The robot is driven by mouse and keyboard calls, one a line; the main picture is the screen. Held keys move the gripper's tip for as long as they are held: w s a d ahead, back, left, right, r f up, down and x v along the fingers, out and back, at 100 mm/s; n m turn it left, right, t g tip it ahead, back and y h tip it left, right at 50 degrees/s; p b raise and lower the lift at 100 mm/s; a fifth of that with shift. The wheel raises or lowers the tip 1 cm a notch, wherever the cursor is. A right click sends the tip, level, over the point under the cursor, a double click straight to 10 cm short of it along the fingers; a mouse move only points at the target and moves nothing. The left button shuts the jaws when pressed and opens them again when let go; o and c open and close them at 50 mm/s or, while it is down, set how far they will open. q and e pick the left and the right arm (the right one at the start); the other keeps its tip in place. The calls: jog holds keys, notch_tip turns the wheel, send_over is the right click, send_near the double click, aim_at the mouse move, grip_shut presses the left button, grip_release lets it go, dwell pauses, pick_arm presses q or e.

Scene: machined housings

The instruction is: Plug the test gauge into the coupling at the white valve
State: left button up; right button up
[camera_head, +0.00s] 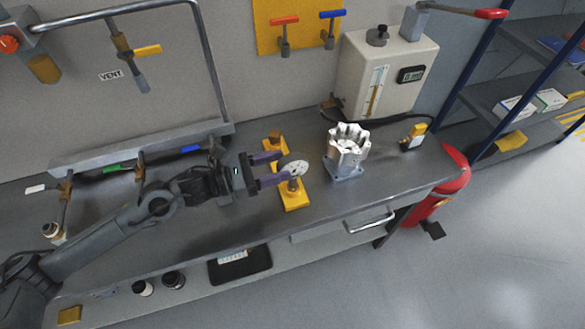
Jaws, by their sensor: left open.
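The test gauge (296,168), with a round pale dial, stands on a yellow block (294,198) on the bench. My left gripper (279,168) is open, its purple fingers reaching toward the gauge from the left. The fingertips are close to the dial; I cannot tell whether they touch it. The valve with the white handle (35,189) is at the far left of the bench. A pale, dark-ringed fitting (52,230) is below it and looks like the coupling, but is small. My right gripper is not in view.
A second yellow block (275,146) with a brass fitting stands behind my left gripper. A machined housing (348,152) stands to the right of the gauge. Green (116,169) and blue (190,149) handles lie along the pipe rail. Bare bench (240,215) lies in front.

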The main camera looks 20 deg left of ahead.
aim_at(293, 161)
pick_arm(q)
jog(key=shift+x, duration=2.3)
jog(key=shift+s+r, duration=0.1)
jog(key=shift+r, duration=0.1)
jog(key=shift+c, duration=0.3)
grip_shut()
